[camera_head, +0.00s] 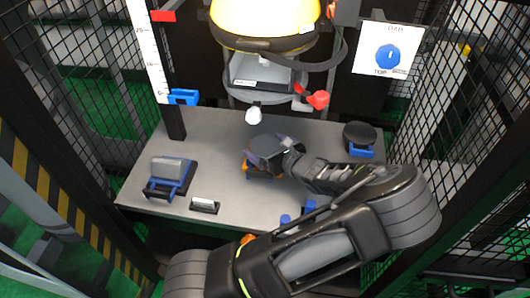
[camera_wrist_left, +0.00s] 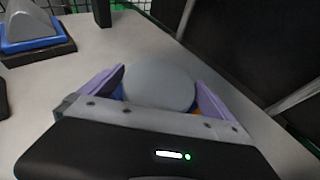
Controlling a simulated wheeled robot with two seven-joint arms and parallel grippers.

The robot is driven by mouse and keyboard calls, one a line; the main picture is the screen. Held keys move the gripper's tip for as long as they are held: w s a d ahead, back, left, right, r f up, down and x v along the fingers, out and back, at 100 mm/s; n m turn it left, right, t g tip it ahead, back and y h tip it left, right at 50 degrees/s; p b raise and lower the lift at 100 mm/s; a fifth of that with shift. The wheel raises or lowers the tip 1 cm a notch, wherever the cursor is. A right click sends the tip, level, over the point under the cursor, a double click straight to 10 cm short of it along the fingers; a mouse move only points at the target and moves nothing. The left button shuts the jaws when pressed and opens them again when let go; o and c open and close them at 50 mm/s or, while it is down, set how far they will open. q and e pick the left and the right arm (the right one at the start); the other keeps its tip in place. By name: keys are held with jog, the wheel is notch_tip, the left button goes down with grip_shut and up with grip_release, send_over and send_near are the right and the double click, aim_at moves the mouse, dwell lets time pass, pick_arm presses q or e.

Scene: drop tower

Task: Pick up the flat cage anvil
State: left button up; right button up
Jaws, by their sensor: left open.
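A round grey-topped piece, which looks like the flat cage anvil (camera_wrist_left: 160,83), stands between the two purple fingers of my left gripper (camera_wrist_left: 161,92) in the left wrist view. Blue and orange parts show low beside it. In the head view my left gripper (camera_head: 266,150) is over the middle of the grey table, and the piece is mostly hidden under it, with some orange showing below. The fingers are apart, one on each side of the piece. I cannot tell whether they touch it. My right gripper is not in view.
A blue-and-black anvil with a grey block (camera_head: 171,172) stands on the table's left, beside a small label stand (camera_head: 204,205). A dark round piece with a blue handle (camera_head: 360,136) stands at the right. The drop tower's yellow head (camera_head: 265,18) hangs behind. Mesh fencing encloses both sides.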

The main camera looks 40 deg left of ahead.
pick_arm(q)
jog(key=c, duration=1.8)
jog(key=shift+r, duration=0.1)
